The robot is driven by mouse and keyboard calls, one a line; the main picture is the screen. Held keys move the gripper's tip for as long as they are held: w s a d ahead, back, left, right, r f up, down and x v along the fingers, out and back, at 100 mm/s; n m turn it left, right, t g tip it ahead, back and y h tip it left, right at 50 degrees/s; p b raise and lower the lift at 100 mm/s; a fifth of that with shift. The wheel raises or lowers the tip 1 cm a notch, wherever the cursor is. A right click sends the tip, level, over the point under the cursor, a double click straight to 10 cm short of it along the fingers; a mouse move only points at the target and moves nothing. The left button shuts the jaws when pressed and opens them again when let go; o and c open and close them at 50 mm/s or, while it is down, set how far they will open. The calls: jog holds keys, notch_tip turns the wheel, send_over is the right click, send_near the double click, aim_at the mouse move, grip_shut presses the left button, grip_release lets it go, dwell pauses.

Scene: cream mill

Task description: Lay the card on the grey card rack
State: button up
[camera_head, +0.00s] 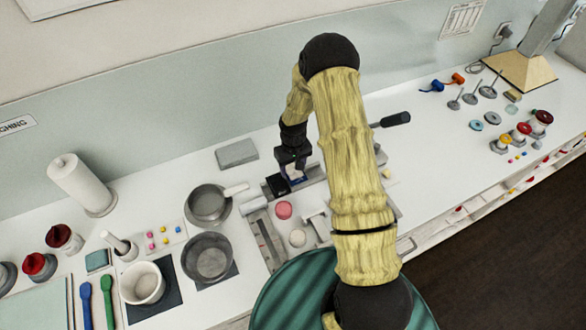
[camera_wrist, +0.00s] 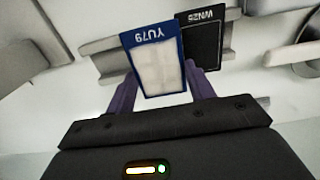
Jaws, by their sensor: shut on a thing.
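My gripper (camera_head: 294,166) is shut on a blue-edged card with a pale face (camera_wrist: 158,66), marked YU79. A grey rack-like bar (camera_wrist: 101,47) lies behind the card in the wrist view, and looks to be the card rack. A black card (camera_wrist: 203,45), marked WN25, rests on it beside the held card. I cannot tell whether the held card touches the rack.
A grey slab (camera_head: 237,153) lies behind and left of the gripper. A pan (camera_head: 208,204), a sieve-like bowl (camera_head: 208,258) and a pink-topped pot (camera_head: 284,210) stand nearby. A paper roll (camera_head: 80,183) stands at left. My arm hides the counter's middle.

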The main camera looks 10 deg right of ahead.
notch_tip(320, 180, down, 2)
jog(key=shift+f+p, duration=0.1)
jog(key=shift+p, duration=0.2)
jog(key=shift+f+b, duration=0.3)
